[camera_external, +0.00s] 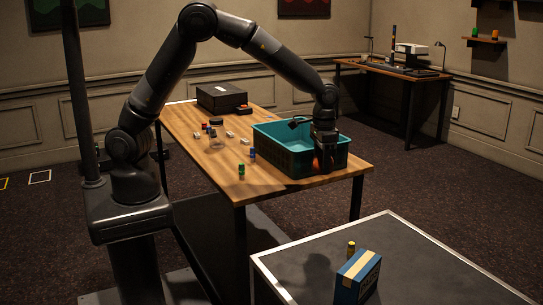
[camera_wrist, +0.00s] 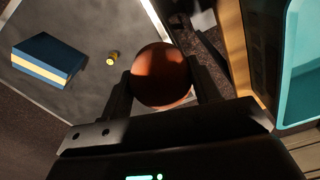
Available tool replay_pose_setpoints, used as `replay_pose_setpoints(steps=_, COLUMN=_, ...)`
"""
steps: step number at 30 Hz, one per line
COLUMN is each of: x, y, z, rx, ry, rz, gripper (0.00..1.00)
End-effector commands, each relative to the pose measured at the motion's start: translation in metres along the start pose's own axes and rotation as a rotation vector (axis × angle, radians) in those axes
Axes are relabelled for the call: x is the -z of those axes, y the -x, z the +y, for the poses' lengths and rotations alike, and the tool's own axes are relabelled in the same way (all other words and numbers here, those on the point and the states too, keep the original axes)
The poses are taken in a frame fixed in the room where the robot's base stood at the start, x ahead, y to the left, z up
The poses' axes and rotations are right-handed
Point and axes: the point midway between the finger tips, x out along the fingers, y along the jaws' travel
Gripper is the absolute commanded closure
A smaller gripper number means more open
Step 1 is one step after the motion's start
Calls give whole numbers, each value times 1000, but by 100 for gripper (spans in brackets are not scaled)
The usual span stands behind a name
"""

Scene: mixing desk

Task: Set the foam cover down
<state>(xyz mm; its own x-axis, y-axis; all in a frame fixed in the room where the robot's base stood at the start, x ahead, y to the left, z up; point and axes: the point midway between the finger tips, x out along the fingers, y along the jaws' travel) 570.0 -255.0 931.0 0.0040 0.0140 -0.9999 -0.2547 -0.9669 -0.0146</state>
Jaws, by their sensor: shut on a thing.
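The foam cover (camera_wrist: 161,75) is a round, reddish-brown ball. My gripper (camera_external: 325,152) is shut on it, with one finger on each side of the ball in the wrist view. In the external view the foam cover shows only as a small orange patch between the fingers, mostly hidden. My gripper points down at the near right side of a teal crate (camera_external: 277,158). In the wrist view the crate's teal inside (camera_wrist: 303,75) is to the right of the ball, and the ball appears outside the crate. I cannot tell its exact height.
The crate stands on a wooden table (camera_external: 192,140) with small bottles (camera_external: 241,170) and a black case (camera_external: 221,97). A grey-topped table (camera_external: 415,262) in front holds a blue box (camera_external: 357,277) and a small yellow bottle (camera_external: 351,247). Much of its top is clear.

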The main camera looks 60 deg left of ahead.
Motion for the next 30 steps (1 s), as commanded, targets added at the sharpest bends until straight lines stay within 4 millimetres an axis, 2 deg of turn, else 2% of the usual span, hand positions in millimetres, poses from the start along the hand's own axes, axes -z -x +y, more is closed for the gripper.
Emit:
replay_pose_setpoints(steps=1, x=7, y=10, z=-24, rx=-1, ry=-14, rz=4, gripper=64)
replay_pose_setpoints(steps=7, x=14, y=30, z=-105, rx=0, ry=-77, rz=1, gripper=64)
replay_pose_setpoints(steps=12, x=7, y=28, z=-169, rx=0, ry=-77, rz=0, gripper=64)
replay_pose_setpoints(steps=18, x=-10, y=20, z=-228, rx=0, ry=-57, rz=-1, gripper=64)
replay_pose_setpoints(steps=21, x=-17, y=16, z=-246, rx=0, ry=-49, rz=0, gripper=64)
replay_pose_setpoints(steps=24, x=-21, y=14, z=-256, rx=0, ry=-44, rz=1, gripper=64)
replay_pose_setpoints(steps=30, x=-22, y=14, z=-259, rx=0, ry=-42, rz=2, gripper=64)
